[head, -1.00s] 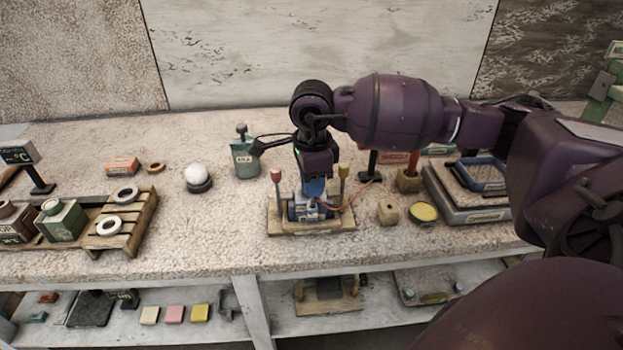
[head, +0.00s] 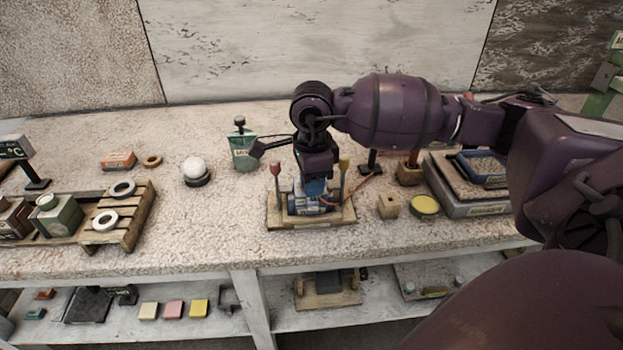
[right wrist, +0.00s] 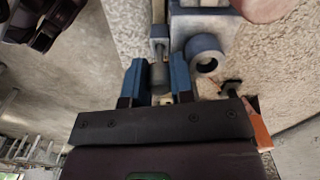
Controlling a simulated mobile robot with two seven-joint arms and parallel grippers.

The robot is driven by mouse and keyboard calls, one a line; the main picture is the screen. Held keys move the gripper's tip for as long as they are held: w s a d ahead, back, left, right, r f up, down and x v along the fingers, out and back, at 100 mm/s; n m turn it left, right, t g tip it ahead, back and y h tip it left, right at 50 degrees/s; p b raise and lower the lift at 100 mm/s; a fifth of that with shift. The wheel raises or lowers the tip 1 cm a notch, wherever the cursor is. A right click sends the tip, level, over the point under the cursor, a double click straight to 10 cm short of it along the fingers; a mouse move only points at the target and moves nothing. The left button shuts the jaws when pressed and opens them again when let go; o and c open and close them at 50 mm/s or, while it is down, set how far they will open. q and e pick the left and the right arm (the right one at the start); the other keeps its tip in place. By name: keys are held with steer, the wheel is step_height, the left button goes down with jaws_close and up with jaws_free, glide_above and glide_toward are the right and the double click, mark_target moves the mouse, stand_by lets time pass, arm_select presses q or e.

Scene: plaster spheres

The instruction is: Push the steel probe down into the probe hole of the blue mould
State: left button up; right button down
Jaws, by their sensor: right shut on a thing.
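The blue mould (head: 300,206) sits on a wooden board (head: 283,222) near the bench's front edge, between two upright posts. In the right wrist view the mould (right wrist: 205,22) is at the top, with a round tubular opening on its side. My right gripper (head: 316,190) points down onto the mould. In the wrist view its blue fingers (right wrist: 158,78) are shut on a short grey cylinder, which looks like the steel probe (right wrist: 159,76). The probe's lower end and the hole are hidden, so I cannot tell how deep it sits. My left gripper is out of view.

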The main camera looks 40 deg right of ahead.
steer(key=shift+f, duration=0.15)
steer(key=c, duration=0.9)
jaws_free()
steer(key=shift+r+p, duration=0.75)
steer(key=shift+r, duration=1.3)
steer(key=shift+r, duration=0.1)
